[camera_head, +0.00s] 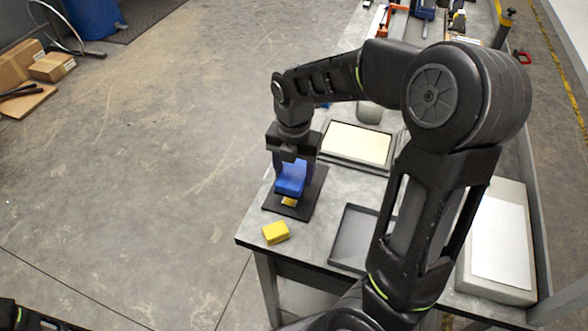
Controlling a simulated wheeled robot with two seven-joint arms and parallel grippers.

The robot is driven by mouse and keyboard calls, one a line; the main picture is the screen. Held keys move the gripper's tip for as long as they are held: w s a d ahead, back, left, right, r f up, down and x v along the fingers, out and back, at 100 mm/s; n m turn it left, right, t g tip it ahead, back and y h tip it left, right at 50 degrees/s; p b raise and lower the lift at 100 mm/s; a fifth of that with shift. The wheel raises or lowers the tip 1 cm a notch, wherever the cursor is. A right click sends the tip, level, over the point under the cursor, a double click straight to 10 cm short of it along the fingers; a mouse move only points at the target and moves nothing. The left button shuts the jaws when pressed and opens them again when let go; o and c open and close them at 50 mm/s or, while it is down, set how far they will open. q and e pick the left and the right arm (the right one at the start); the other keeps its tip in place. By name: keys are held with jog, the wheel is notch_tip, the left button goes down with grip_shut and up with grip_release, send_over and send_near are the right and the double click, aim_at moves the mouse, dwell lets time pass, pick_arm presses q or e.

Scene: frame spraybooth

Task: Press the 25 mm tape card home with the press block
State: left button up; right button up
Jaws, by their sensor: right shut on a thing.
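My right gripper (292,166) points down over the near left corner of the table and is shut on a blue block (291,182), probably the press block. The blue block is over a flat black plate (308,196) on the table. A small yellow piece (289,201) shows on the plate just in front of the block; the rest of it may be hidden under the block. I cannot tell if block and piece touch. Another yellow block (275,233) lies on the table in front of the plate. No 25 mm marking is readable. My left gripper is out of view.
A grey tray (348,238) lies right of the plate, partly behind my right arm. A cream-topped panel (357,144) is behind it. A white sheet on a grey box (500,240) is at the right. The table's left edge is close to the plate.

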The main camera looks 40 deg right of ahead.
jog(key=shift+f+b, duration=0.85)
jog(key=shift+f, duration=0.65)
jog(key=shift+f+b, duration=0.5)
jog(key=shift+f, duration=0.1)
jog(key=shift+s+f, duration=0.15)
dwell(1.2)
notch_tip(320, 180, up, 7)
jog(key=p, duration=0.5)
jog(key=shift+w, duration=0.2)
dwell(0.4)
